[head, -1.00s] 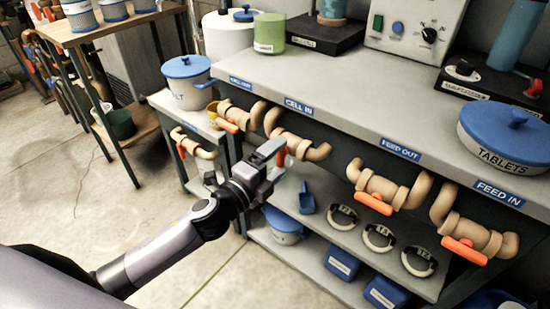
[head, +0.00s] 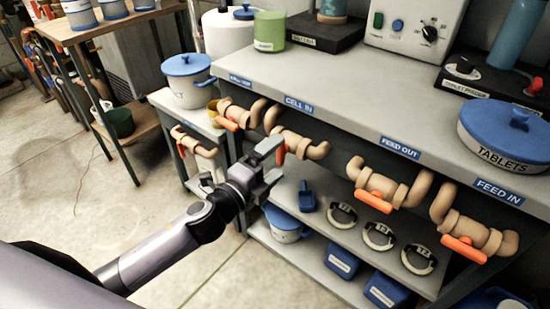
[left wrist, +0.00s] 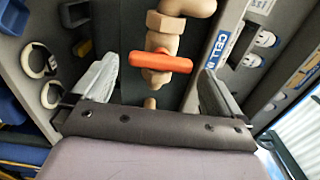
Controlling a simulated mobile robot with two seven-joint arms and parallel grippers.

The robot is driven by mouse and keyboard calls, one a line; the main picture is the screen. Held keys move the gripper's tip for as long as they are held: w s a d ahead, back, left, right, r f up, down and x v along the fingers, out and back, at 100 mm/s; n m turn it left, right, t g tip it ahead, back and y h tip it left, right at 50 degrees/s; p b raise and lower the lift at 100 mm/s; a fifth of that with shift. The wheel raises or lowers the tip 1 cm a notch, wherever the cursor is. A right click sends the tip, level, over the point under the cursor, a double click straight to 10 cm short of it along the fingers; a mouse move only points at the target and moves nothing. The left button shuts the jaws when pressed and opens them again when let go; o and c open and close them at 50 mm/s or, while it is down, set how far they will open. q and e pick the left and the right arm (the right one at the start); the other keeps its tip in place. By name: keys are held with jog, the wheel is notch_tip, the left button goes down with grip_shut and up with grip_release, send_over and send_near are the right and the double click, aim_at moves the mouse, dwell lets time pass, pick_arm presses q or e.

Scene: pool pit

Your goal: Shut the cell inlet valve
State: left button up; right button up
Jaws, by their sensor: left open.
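The cell inlet valve (head: 301,145) is a tan valve under the "CELL IN" label (head: 299,104) on the bench front. Its orange handle (head: 281,153) is partly hidden by my gripper in the head view. In the left wrist view the handle (left wrist: 160,62) lies crosswise to the tan pipe (left wrist: 163,42). My left gripper (head: 275,164) is open and empty, just in front of the valve. In the left wrist view the handle shows beyond and between the spread fingers (left wrist: 155,88), with a gap on each side. My right gripper is not in view.
Similar valves stand close by: one left under the cell out label (head: 238,115), others right under "FEED OUT" (head: 385,185) and "FEED IN" (head: 470,230). A lower shelf (head: 325,235) with handled items and blue containers lies below. Open floor (head: 60,200) is at left.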

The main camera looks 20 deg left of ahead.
pick_arm(q)
jog(key=shift+v, duration=3)
jog(key=s+f+n+g+y, duration=0.4)
jog(key=s+f+n+g, duration=0.3)
jog(key=s+f+n, duration=1.25)
notch_tip(320, 180, up, 14)
jog(key=w+a+p, duration=0.2)
jog(key=w+p, duration=0.1)
jog(key=p, duration=1.1)
jog(key=shift+f, duration=0.1)
jog(key=shift+t, duration=0.3)
